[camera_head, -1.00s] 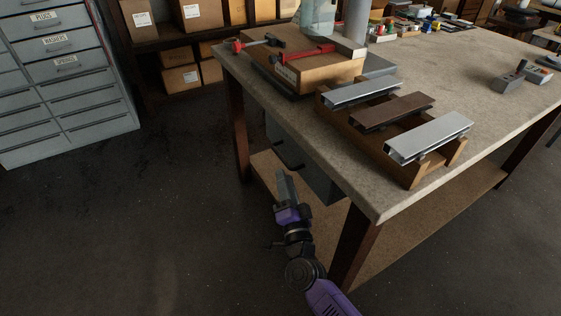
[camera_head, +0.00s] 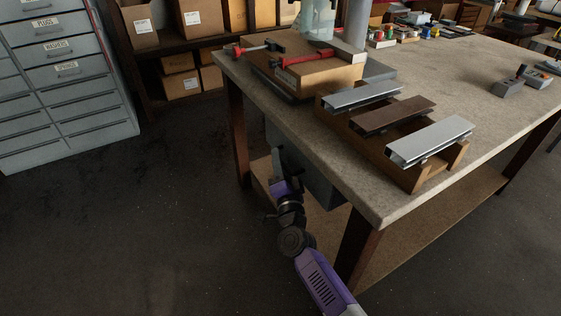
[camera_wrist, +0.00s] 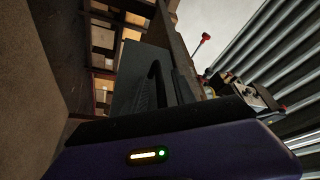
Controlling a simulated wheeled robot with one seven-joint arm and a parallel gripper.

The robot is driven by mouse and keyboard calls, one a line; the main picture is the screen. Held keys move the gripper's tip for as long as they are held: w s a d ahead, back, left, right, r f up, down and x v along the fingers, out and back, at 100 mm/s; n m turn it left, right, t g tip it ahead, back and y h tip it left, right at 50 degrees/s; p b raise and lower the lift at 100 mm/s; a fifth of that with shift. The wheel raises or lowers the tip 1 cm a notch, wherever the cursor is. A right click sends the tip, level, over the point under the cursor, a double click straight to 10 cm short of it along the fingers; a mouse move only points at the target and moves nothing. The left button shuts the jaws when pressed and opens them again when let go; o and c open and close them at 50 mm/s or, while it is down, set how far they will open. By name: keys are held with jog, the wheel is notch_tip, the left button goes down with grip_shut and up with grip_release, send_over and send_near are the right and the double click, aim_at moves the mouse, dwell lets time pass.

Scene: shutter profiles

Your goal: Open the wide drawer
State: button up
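The wide drawer (camera_head: 318,183) is a grey box hung under the near side of the workbench. It looks shut. In the head view my gripper (camera_head: 278,162) is right at the drawer's front, below the tabletop edge, and covers the handle. In the wrist view a dark grey face (camera_wrist: 127,65), seemingly the drawer front, stands beyond my purple gripper body. A dark curved bar (camera_wrist: 155,75), which looks like the handle, is close ahead. I cannot tell whether my fingers are around it or touching it, nor how far apart they are.
The workbench tabletop (camera_head: 390,205) overhangs the drawer, with a leg (camera_head: 356,248) at its near corner and a lower shelf (camera_head: 425,232) beneath. A wooden rack (camera_head: 418,178) holds metal profiles on top. A grey cabinet (camera_head: 95,120) stands left. The floor between is clear.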

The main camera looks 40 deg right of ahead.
jog(key=shift+c, duration=0.4)
grip_shut()
dwell(0.9)
